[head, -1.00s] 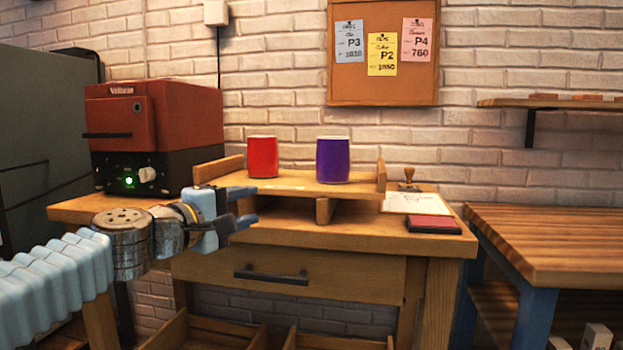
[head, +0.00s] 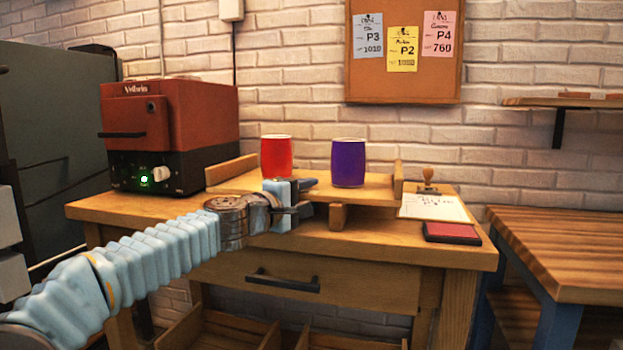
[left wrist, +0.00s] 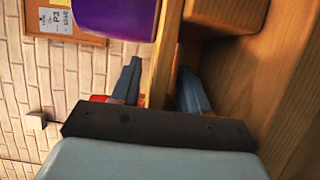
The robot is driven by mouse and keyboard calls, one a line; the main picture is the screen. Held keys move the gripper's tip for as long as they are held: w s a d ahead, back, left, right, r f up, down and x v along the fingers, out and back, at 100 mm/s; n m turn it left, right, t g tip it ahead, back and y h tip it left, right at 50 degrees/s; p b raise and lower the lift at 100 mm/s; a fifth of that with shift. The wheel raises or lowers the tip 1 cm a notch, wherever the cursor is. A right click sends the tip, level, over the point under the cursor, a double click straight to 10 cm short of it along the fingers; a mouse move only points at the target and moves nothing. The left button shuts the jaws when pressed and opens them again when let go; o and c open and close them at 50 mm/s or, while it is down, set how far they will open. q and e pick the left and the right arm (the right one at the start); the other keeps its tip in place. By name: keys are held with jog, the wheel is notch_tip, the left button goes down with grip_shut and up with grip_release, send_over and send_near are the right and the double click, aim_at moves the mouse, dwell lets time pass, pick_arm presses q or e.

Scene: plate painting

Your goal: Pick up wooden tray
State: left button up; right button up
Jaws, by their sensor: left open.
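The wooden tray (head: 379,184) is a flat board with raised end strips, standing on short supports on the wooden desk. A red cup (head: 277,157) and a purple cup (head: 348,163) stand upright on it; the purple cup also shows in the left wrist view (left wrist: 112,14). My left gripper (head: 305,198) is open at the tray's front edge. In the left wrist view its two fingers (left wrist: 160,88) lie on either side of the tray's edge (left wrist: 163,62); I cannot tell whether they touch it. My right gripper is not in view.
A red kiln-like box (head: 172,135) stands on the desk at the left. A stamp (head: 427,182), a paper (head: 433,207) and a dark red ink pad (head: 452,232) lie right of the tray. A second wooden table (head: 570,245) stands at the right.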

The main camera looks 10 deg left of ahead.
pick_arm(q)
jog(key=shift+w+d+r, duration=0.1)
jog(key=shift+w+d, duration=0.2)
jog(key=shift+w, duration=0.25)
grip_shut()
dwell(1.0)
jog(key=shift+r, duration=0.15)
